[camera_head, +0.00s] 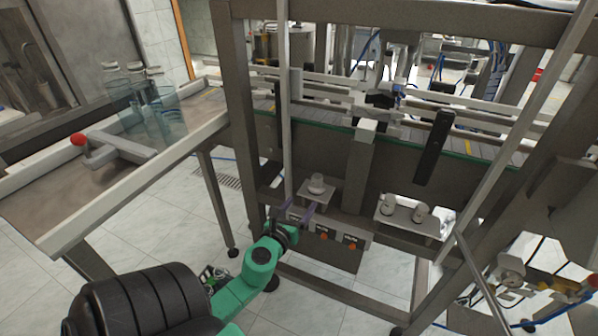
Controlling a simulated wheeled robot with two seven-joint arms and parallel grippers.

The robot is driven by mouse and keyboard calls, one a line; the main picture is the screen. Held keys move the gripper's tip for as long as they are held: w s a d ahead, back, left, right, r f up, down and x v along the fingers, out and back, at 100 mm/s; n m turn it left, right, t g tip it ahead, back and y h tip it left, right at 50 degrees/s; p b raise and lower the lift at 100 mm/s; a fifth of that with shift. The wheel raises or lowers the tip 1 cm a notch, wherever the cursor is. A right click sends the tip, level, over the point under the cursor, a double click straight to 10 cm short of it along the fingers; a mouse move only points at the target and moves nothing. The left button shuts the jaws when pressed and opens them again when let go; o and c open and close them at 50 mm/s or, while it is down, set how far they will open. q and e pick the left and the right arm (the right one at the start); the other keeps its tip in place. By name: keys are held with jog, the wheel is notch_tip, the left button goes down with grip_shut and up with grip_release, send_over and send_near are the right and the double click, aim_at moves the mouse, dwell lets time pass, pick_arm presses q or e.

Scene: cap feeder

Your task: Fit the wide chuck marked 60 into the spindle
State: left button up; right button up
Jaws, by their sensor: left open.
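My left gripper (298,213) is open, with purplish fingers just below the left plate. It looks empty. My right gripper is out of view.
Upright metal posts (235,110) and a slanted bar frame the machine. A side table (140,185) with glass vessels (150,110) and a red-knobbed lever (78,139) stands left.

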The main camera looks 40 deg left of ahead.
aim_at(315, 183)
pick_arm(q)
jog(key=shift+m+t, duration=0.4)
jog(key=shift+m, duration=0.5)
jog(key=x, duration=0.3)
jog(key=b+x, duration=0.1)
jog(key=x, duration=0.2)
jog(key=r+x, duration=0.1)
jog(key=x, duration=0.3)
jog(key=shift+w+d+b, duration=0.25)
jog(key=shift+b, duration=0.1)
jog(key=shift+x, duration=0.8)
jog(key=shift+r, duration=0.15)
grip_shut()
jog(key=shift+r+p, duration=1.5)
jog(key=shift+r, duration=0.1)
jog(key=r+p+v, duration=0.1)
jog(key=v, duration=0.9)
jog(key=shift+f, duration=0.1)
